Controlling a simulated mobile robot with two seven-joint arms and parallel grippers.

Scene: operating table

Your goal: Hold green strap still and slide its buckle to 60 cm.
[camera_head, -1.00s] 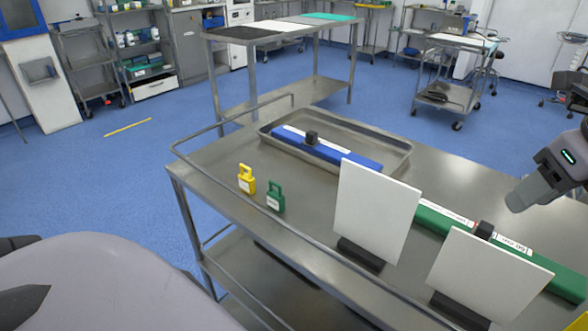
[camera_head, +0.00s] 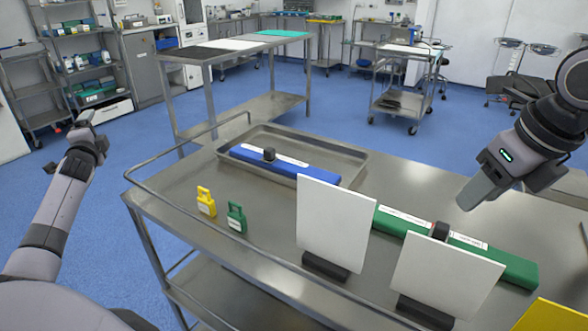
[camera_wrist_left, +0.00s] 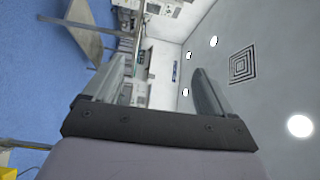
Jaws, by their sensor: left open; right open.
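The green strap (camera_head: 510,262) lies along the right part of the steel table, partly hidden behind two upright white panels. Its dark buckle (camera_head: 440,231) sits near the middle of the visible length, between white labels. The scale figures are too small to read. My right gripper (camera_head: 468,203) is open and empty, above and behind the strap at the right. My left gripper (camera_head: 84,122) is raised at the far left, well away from the table. In the left wrist view it is open and empty (camera_wrist_left: 158,88), facing the room and ceiling.
A steel tray (camera_head: 361,160) holds a blue strap (camera_head: 285,163) with a dark buckle. A yellow padlock-shaped tag (camera_head: 206,203) and a green one (camera_head: 237,219) stand at the left. White panels (camera_head: 333,225) (camera_head: 446,281) stand before the green strap. A rail edges the table.

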